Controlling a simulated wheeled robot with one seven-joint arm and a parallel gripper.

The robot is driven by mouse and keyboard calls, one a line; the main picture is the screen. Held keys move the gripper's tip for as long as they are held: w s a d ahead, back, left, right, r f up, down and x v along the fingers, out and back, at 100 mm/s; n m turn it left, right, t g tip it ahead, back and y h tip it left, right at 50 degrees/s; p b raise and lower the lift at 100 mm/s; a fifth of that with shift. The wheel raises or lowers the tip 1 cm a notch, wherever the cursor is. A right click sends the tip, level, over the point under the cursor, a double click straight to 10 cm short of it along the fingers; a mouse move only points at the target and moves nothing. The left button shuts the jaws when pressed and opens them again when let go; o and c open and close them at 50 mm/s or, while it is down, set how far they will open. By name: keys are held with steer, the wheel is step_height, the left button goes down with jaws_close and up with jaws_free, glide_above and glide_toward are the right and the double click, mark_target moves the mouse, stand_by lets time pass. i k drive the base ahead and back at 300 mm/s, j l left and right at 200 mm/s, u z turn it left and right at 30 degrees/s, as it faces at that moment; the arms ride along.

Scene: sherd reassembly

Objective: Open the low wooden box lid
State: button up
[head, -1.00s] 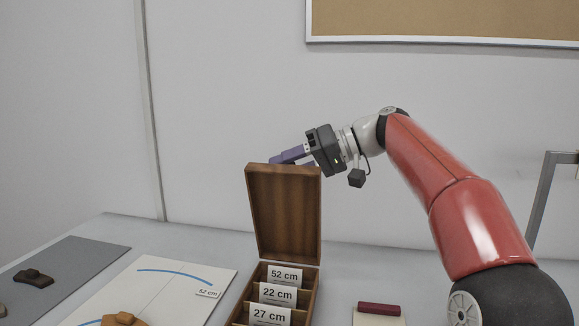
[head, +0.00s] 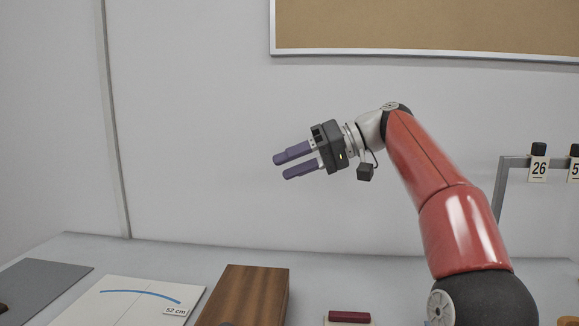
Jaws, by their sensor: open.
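The low wooden box (head: 282,300) stands at the front middle of the table, cut off by the bottom edge of the head view. Its brown lid (head: 245,290) lies flat over the top, so the box looks closed and its inside is hidden. My gripper (head: 281,167) is in the air above and behind the box, well clear of the lid. Its two purple fingers point left, are apart and hold nothing.
A white sheet (head: 110,318) with a blue arc and a "52 cm" label (head: 175,310) lies left of the box. A grey mat (head: 45,285) is further left. A dark red bar (head: 349,316) lies right. A grey frame with number tags (head: 539,169) stands at right.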

mark_target(244, 295)
steer(key=k, duration=1)
